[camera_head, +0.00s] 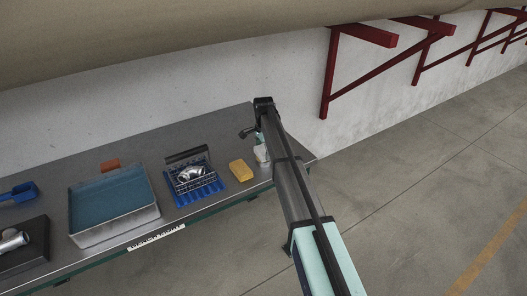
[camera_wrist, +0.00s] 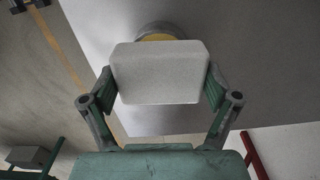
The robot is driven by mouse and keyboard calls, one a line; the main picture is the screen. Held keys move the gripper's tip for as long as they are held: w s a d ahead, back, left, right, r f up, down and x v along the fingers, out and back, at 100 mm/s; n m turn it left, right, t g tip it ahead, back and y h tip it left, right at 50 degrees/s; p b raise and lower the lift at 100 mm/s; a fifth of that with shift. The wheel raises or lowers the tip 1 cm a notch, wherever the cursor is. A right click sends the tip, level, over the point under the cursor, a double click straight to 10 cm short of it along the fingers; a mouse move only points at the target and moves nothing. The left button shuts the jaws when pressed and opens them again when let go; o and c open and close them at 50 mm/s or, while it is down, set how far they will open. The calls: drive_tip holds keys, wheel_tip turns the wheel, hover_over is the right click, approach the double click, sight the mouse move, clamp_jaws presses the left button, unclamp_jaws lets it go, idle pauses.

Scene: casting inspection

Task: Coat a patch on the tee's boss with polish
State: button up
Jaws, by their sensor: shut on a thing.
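My gripper (camera_wrist: 160,85) is shut on a pale grey block with rounded edges (camera_wrist: 160,65), one finger at each side. Behind the block, a round grey thing with a yellow face shows partly. In the head view my arm reaches over the bench's right end, and a small white and green bottle (camera_head: 261,152) stands beside it, partly hidden. A shiny metal fitting (camera_head: 191,174) sits in a blue rack (camera_head: 207,190). Another metal pipe piece (camera_head: 14,241) lies on a dark block at the left edge. I cannot tell which is the tee; no boss is clear.
The grey bench (camera_head: 235,115) carries a metal tray of blue liquid (camera_head: 112,198), a yellow sponge (camera_head: 241,171) and a blue tool (camera_head: 20,193). A wall with red brackets (camera_head: 372,35) runs behind. Bare bench lies behind the rack and sponge.

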sight(263, 150)
drive_tip(key=shift+f, duration=0.55)
idle(1.5)
drive_tip(key=shift+r+p, duration=1.55)
drive_tip(key=shift+r, duration=2)
